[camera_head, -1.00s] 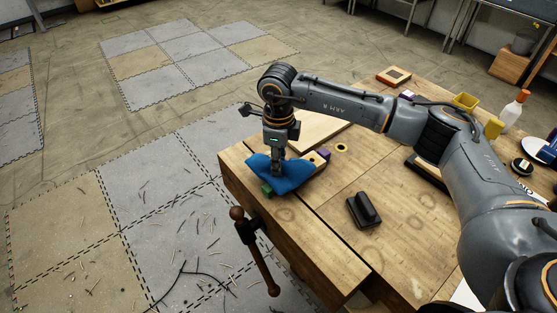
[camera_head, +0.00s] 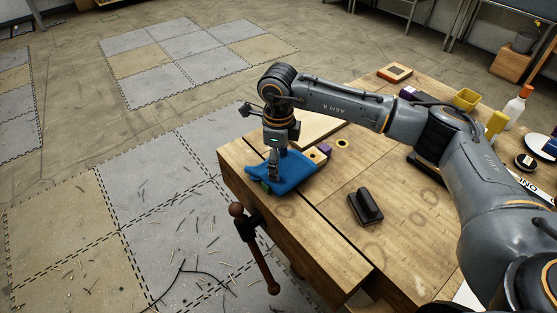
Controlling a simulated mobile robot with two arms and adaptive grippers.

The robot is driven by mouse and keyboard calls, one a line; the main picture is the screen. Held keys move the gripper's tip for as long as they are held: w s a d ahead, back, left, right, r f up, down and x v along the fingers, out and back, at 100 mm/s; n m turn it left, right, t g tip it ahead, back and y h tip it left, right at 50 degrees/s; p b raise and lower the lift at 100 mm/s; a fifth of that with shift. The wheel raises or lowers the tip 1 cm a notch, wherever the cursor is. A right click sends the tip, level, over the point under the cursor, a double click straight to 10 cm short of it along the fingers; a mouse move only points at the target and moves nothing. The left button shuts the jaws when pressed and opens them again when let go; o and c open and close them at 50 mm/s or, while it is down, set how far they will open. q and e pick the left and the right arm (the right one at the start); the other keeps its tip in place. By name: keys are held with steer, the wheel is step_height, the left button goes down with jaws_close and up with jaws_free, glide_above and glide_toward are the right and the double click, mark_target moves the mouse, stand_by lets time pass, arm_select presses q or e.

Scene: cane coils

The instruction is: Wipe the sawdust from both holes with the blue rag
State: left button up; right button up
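My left gripper is not in view.
A black block with a handle (camera_head: 366,207) sits on the bench front. A vise handle (camera_head: 257,252) hangs off the left edge. Yellow containers and a bottle (camera_head: 516,106) stand at right.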

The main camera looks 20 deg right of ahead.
steer(key=shift+c, duration=0.9)
steer(key=shift+s+f, duration=0.1)
steer(key=shift+f, duration=0.05)
steer(key=c, duration=1.4)
steer(key=shift+s, duration=0.15)
jaws_close()
